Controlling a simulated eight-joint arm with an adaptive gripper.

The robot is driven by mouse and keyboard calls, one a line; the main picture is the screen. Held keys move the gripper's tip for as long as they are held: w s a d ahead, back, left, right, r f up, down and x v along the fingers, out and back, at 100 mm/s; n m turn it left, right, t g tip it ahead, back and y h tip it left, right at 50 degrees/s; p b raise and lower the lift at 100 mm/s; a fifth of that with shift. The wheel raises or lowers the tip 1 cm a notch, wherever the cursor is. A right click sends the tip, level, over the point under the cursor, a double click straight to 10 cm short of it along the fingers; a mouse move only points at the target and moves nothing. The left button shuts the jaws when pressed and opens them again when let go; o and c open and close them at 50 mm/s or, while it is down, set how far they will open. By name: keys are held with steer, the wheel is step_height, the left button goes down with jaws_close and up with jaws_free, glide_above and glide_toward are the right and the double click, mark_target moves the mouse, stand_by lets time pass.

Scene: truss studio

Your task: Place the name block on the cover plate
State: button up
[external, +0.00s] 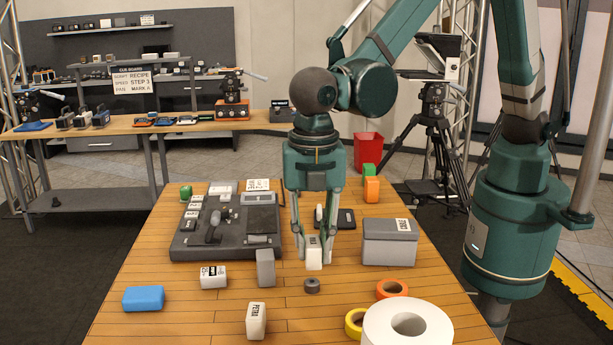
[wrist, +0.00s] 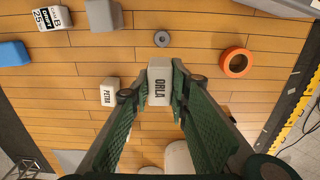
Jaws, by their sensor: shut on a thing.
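The white name block (external: 314,259) is between the fingertips of my gripper (external: 313,250), which is shut on it. In the wrist view the name block (wrist: 160,82) shows the word ORLA between both green fingers. It appears held above the table. A second white block marked PETRA (external: 256,320) stands near the front and also shows in the wrist view (wrist: 110,92). A grey console (external: 185,246) is left of my gripper, with a dark flat panel (external: 262,218) on it. I cannot tell for sure whether this panel is the cover plate.
A grey block (external: 265,268) and a white labelled block (external: 213,277) stand left of my gripper. A grey ring (external: 312,286), orange tape (external: 391,288), a big white roll (external: 407,328) and a grey box (external: 389,242) lie in front and right.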

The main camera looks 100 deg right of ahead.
steer(key=s+d, duration=0.3)
steer(key=d, duration=0.9)
steer(key=s+d, duration=0.4)
steer(key=d, duration=0.8)
steer(key=s+d, duration=0.3)
steer(key=d, duration=0.9)
steer(key=shift+s+d+r+b, duration=0.15)
steer(key=shift+d+r+b, duration=0.05)
steer(key=shift+r+b, duration=0.2)
steer(key=shift+f, duration=0.1)
steer(key=shift+f, duration=2.8)
steer(key=shift+f, duration=0.15)
steer(key=shift+f, duration=1.95)
steer(key=shift+f+b, duration=0.2)
steer(key=shift+b, duration=0.1)
steer(key=o, duration=0.7)
steer(key=shift+c, duration=0.2)
steer(key=shift+r, duration=0.1)
